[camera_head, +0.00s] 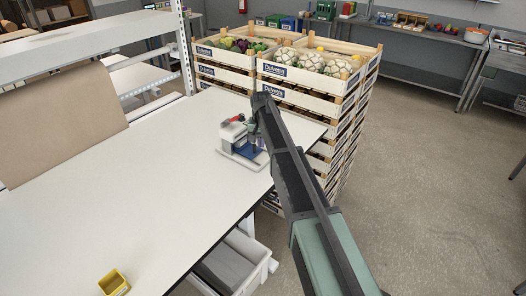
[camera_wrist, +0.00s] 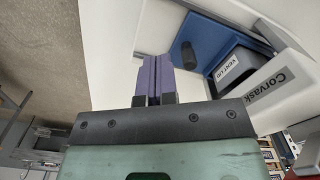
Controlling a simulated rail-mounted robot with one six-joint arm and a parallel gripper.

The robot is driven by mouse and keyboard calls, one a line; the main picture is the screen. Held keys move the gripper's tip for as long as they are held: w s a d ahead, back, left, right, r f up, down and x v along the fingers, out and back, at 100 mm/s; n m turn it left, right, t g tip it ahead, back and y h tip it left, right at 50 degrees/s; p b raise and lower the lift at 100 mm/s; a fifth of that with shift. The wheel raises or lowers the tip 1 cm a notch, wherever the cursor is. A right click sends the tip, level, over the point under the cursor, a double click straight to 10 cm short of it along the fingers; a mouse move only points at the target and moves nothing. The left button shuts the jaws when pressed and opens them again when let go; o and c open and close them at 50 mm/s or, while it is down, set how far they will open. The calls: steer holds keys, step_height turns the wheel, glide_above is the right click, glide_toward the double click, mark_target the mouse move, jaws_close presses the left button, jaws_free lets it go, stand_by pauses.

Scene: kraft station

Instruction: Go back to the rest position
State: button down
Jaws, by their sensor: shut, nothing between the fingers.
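My gripper (camera_wrist: 155,62) shows in the wrist view with its two purple fingers together and nothing between them. In the head view my gripper (camera_head: 256,149) is partly hidden by my arm and sits at the right edge of the white table (camera_head: 130,190). It is close beside a small white device with a red top part (camera_head: 232,130). In the wrist view the device (camera_wrist: 285,105) carries the words "Corvask" and "VENT LID" and has a blue plate (camera_wrist: 205,35) with a dark knob. I cannot tell whether the fingers touch it.
Stacked wooden crates (camera_head: 305,90) of produce stand just behind the table's right end. A small yellow box (camera_head: 114,283) is at the near table edge. Much of the tabletop is bare. A white bin (camera_head: 235,262) is below the table.

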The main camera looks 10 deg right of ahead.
step_height(320, 180, up, 2)
steer(key=shift+r+p, duration=0.25)
steer(key=shift+p, duration=0.6)
